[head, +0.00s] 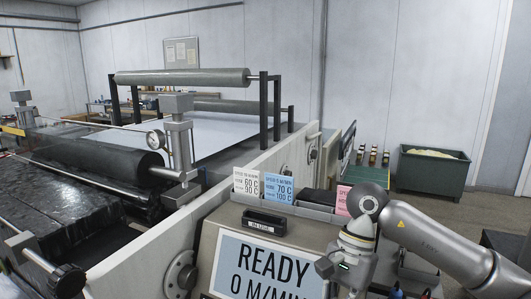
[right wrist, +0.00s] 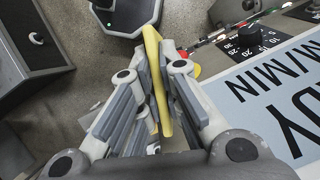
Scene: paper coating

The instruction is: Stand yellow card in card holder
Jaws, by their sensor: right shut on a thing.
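The yellow card (right wrist: 158,82) shows nearly edge-on in the right wrist view, between the two fingers of my right gripper (right wrist: 160,66). The gripper is shut on it and holds it in the air beside the console. In the head view my right gripper hangs down at the console's right side; its fingertips and the card are not visible there. A small black card holder (head: 264,223) with an "IN USE" label stands on the console top, left of my right arm, with no card standing in it. My left gripper is not in view.
A grey rack (head: 313,211) behind the holder carries a white card (head: 247,184), a blue card (head: 278,187) and a pink card (head: 343,200). The console display (head: 262,265) reads "READY". A machine with rollers (head: 180,77) fills the left. A green bin (head: 432,171) stands behind right.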

